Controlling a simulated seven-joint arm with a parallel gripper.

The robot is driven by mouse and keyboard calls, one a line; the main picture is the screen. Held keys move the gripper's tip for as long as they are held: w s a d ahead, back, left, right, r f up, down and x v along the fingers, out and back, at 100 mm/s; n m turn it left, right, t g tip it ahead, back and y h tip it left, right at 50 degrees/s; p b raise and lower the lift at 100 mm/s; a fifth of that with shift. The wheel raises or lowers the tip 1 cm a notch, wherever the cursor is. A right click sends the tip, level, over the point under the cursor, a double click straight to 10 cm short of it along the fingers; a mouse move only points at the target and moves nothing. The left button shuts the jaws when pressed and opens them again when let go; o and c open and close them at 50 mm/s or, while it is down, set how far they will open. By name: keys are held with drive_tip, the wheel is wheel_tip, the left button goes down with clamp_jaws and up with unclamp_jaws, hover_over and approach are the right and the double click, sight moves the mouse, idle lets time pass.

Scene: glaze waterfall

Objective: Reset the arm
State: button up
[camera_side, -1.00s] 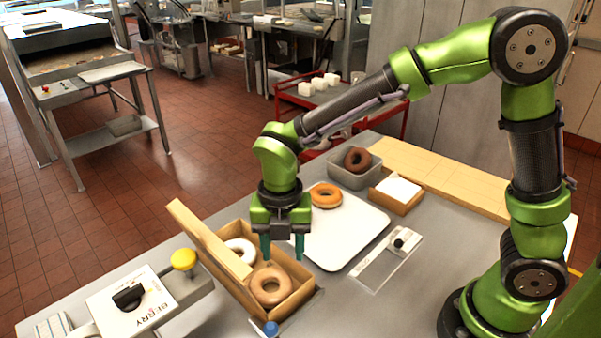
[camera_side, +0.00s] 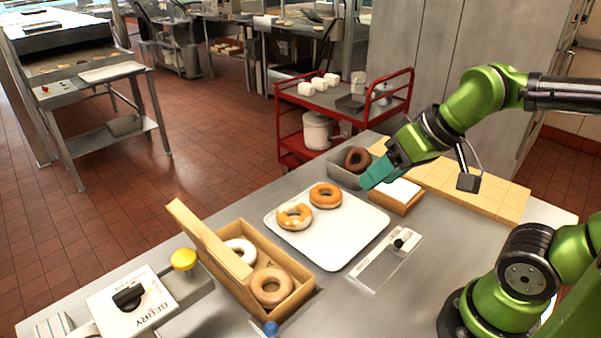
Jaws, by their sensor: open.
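My gripper (camera_side: 372,178) is raised at the right, in front of the grey bin and the small box in the picture. Its teal fingers point left and down, and it holds nothing that I can see. The finger gap is hard to make out from this side. My arm reaches in from the right edge, with its base at the lower right.
A white tray (camera_side: 335,245) holds two glazed donuts (camera_side: 295,217). An open cardboard box (camera_side: 240,291) holds a white and a tan donut. A grey bin (camera_side: 343,177) has a brown donut. A red cart (camera_side: 290,125) stands behind.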

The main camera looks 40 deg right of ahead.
drive_tip(key=shift+s+d+m+t, duration=0.15)
drive_tip(key=shift+s+d+m, duration=0.1)
drive_tip(key=shift+m, duration=0.35)
drive_tip(key=shift+s+d+m+t, duration=0.1)
drive_tip(key=shift+s+m+t, duration=0.1)
drive_tip(key=shift+m, duration=0.4)
